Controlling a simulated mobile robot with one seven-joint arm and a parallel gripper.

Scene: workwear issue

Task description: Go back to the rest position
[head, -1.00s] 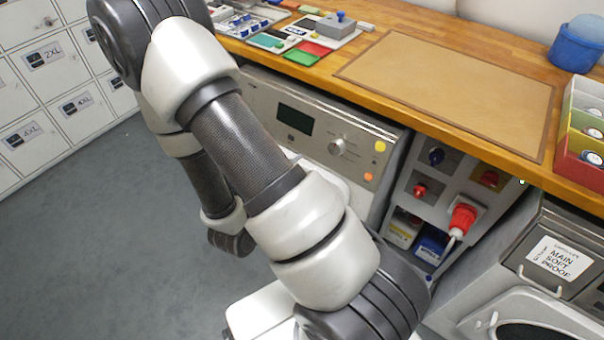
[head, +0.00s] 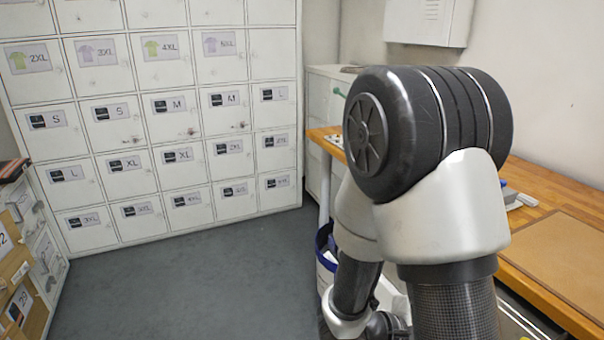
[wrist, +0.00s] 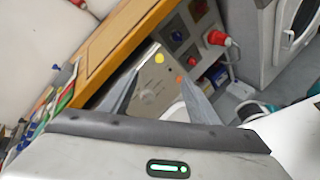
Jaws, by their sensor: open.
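My gripper (wrist: 159,76) shows in the wrist view with its two grey fingers spread apart and nothing between them. Beyond the fingers is a grey panel with a yellow and an orange button (wrist: 159,58). In the head view my arm stands folded on the right, with its dark elbow high up. The arm hides part of the wooden worktop (head: 535,195), and my gripper does not show in that view.
A wall of white lockers (head: 165,115) with size labels fills the back left. Grey floor (head: 180,285) in front of it is clear. Cardboard boxes (head: 15,255) stand at the left edge. A red plug (wrist: 217,38) and a washing machine (wrist: 298,25) show in the wrist view.

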